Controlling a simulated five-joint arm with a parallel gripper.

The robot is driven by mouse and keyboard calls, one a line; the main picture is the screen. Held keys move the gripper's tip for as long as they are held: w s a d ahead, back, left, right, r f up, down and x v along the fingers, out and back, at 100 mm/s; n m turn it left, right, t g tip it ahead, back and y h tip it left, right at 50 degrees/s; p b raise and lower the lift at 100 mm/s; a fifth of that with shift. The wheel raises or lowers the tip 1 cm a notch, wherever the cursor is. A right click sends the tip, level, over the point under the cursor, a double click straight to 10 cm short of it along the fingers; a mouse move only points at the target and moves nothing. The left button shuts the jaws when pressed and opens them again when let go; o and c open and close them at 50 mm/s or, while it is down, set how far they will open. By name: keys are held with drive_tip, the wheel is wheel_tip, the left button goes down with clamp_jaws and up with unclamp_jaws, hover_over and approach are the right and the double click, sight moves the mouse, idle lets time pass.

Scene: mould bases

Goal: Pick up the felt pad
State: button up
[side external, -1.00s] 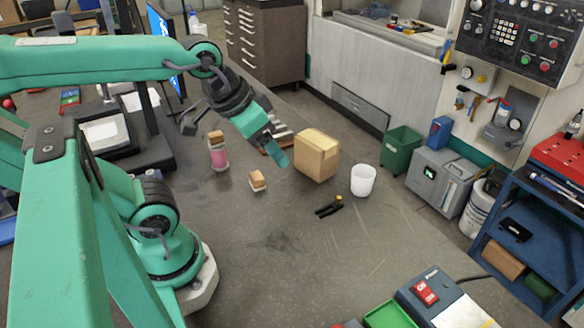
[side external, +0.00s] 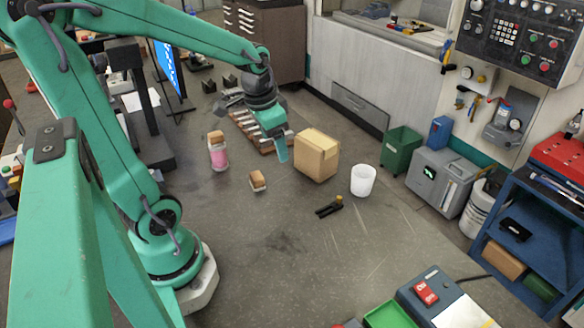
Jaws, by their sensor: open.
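A small tan block with a pale lower edge (side external: 258,180) lies on the grey floor, left of the cardboard box; it may be the felt pad, but I cannot tell for sure. A similar tan piece (side external: 216,136) sits on top of a pink bottle (side external: 219,156). My gripper (side external: 257,128) is open, above and behind the small block, beside the box. Its teal finger points down near the box's left side, and its dark jaw is spread to the left. Nothing shows between the jaws.
A cardboard box (side external: 316,156) stands close to the right of my gripper. A white cup (side external: 363,181) and black pliers (side external: 330,206) are farther right. A slatted brown rack (side external: 262,147) lies under and behind the gripper. The floor in front of the small block is clear.

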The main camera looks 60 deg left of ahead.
drive_tip(key=g, duration=0.2)
hover_over(257, 176)
drive_tip(key=shift+h, duration=0.3)
drive_tip(key=f, duration=0.9)
drive_tip(key=shift+w+d+f, duration=0.15)
drive_tip(key=shift+d+f, duration=0.05)
drive_tip(key=shift+d, duration=0.2)
drive_tip(key=shift+a+f+m, duration=0.3)
drive_tip(key=shift+a+f, duration=0.15)
drive_tip(key=shift+f, duration=1.35)
drive_tip(key=shift+s+f, duration=0.2)
drive_tip(key=shift+f, duration=2.4)
drive_tip(key=c, duration=1.1)
